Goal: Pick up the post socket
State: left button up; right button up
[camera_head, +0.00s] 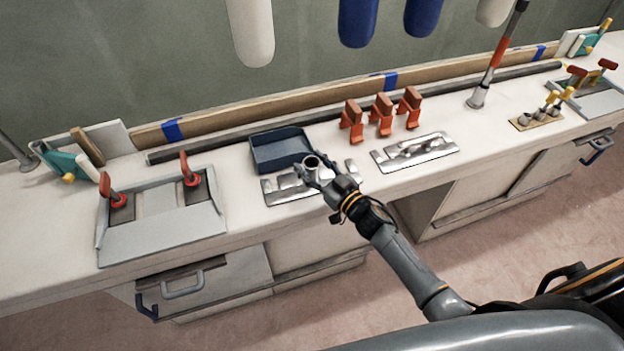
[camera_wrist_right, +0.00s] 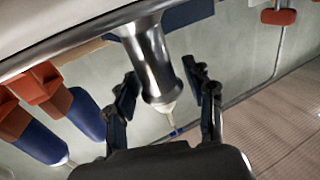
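The post socket (camera_head: 312,163) is a short, shiny metal tube with an open top. It stands upright above the left metal plate, just in front of the blue tray. My right gripper (camera_head: 318,174) is at the tube, fingers to either side of it. In the right wrist view the socket (camera_wrist_right: 152,65) lies between the two parted dark fingers (camera_wrist_right: 164,98), with a narrow gap showing at each side. My left gripper is in neither view.
The dark blue tray (camera_head: 283,153) stands close behind the socket. Orange clamps (camera_head: 381,115) and another metal plate with fittings (camera_head: 414,151) are to the right. A grey fixture with red-handled clamps (camera_head: 160,228) is at the left. The worktop between is mostly clear.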

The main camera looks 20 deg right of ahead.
grip_shut()
jog(key=shift+r, duration=0.1)
